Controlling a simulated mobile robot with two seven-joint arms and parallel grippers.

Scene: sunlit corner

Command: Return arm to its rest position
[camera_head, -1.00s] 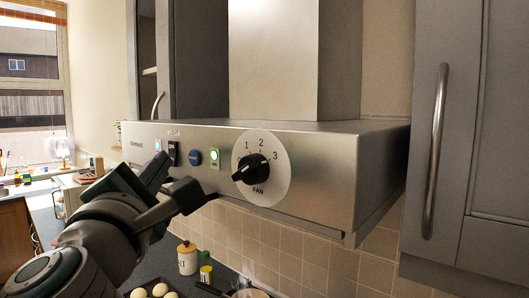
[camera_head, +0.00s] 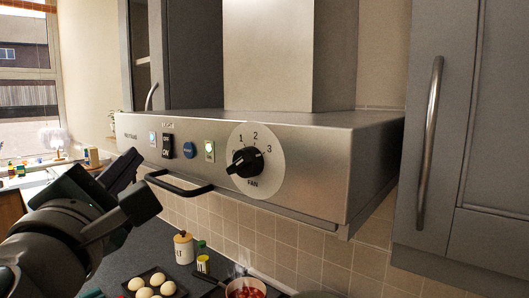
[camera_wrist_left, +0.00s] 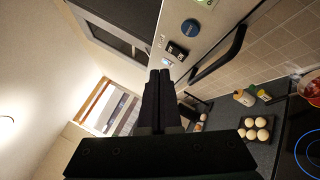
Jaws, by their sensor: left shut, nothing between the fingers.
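My left gripper (camera_head: 128,168) is dark and shows in the head view at left, in front of the hood's left end. Its fingers are together and empty, and they also show closed in the left wrist view (camera_wrist_left: 159,80). The gripper appears apart from the hood's black bar handle (camera_head: 180,187), which shows whole to its right. The range hood (camera_head: 310,165) is brushed metal with a black fan knob (camera_head: 246,162), a blue button (camera_head: 189,150), a green-lit button (camera_head: 209,150) and a black switch (camera_head: 167,147). My right gripper is not in view.
Below the hood, a dark counter holds a tray of pale round items (camera_head: 147,287), a white jar (camera_head: 183,248), a yellow-green container (camera_head: 203,264) and a pan with red contents (camera_head: 245,289). A grey cabinet (camera_head: 478,120) stands at right. A window is at far left.

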